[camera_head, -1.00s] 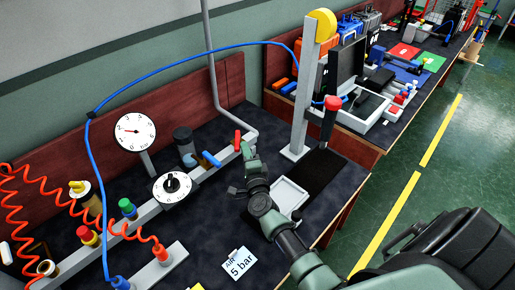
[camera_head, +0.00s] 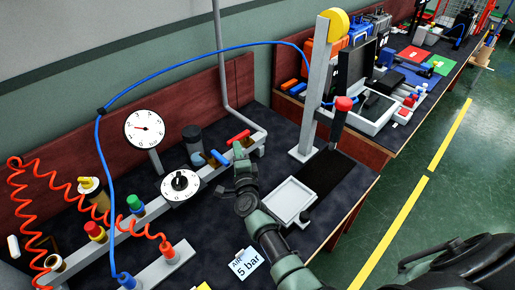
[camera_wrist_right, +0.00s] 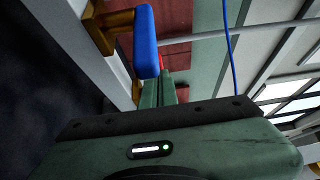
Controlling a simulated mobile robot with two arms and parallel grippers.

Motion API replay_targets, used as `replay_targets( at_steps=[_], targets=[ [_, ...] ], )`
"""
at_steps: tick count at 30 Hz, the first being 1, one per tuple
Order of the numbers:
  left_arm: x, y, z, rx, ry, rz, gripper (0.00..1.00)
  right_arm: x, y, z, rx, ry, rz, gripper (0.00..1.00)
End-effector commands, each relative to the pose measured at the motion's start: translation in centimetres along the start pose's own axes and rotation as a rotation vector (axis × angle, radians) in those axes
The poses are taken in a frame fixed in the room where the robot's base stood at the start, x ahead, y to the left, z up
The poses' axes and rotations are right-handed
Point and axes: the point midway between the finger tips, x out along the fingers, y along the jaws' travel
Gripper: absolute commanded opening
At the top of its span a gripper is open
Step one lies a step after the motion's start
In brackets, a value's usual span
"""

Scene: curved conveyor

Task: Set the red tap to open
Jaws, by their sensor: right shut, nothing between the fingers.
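The red tap (camera_head: 239,137) is a short red lever near the far right end of the grey pipe bar (camera_head: 140,207). Its lever lies roughly along the bar. A blue tap (camera_head: 221,157) just left of it has its lever across the bar. My right gripper (camera_head: 240,151) is shut and empty, right by the red lever; whether they touch cannot be told. In the right wrist view the shut fingers (camera_wrist_right: 158,92) point toward a sliver of red (camera_wrist_right: 161,62), mostly hidden behind the blue lever (camera_wrist_right: 145,40). My left gripper is not in view.
A dial gauge (camera_head: 144,128) and a round black knob dial (camera_head: 180,183) stand left of the taps. A grey post (camera_head: 311,100) with a yellow top rises to the right. A white tray (camera_head: 289,200) lies beside my right arm. Blue and red hoses loop overhead and left.

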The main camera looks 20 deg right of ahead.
Motion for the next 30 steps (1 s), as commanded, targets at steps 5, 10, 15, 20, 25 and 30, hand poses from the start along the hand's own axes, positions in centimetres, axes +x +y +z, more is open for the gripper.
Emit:
replay_targets(
  at_steps=[5,10,15,20,25,30],
  targets=[
    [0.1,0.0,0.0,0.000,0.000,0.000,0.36,0.3,-0.5,0.8,0.001,-0.014,-0.005,0.00],
    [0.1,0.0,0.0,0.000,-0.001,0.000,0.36,0.4,-0.7,1.0,0.002,-0.017,-0.008,0.00],
    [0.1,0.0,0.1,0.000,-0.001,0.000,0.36,0.4,-0.7,1.1,0.003,-0.018,-0.009,0.00],
    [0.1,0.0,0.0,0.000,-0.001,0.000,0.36,0.4,-0.8,1.1,0.004,-0.019,-0.009,0.00],
    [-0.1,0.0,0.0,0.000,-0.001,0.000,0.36,0.0,-0.8,1.1,0.005,-0.018,-0.009,0.00],
    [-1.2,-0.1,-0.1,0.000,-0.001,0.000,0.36,-2.4,-0.9,0.8,0.006,-0.015,-0.006,0.00]
  ],
)
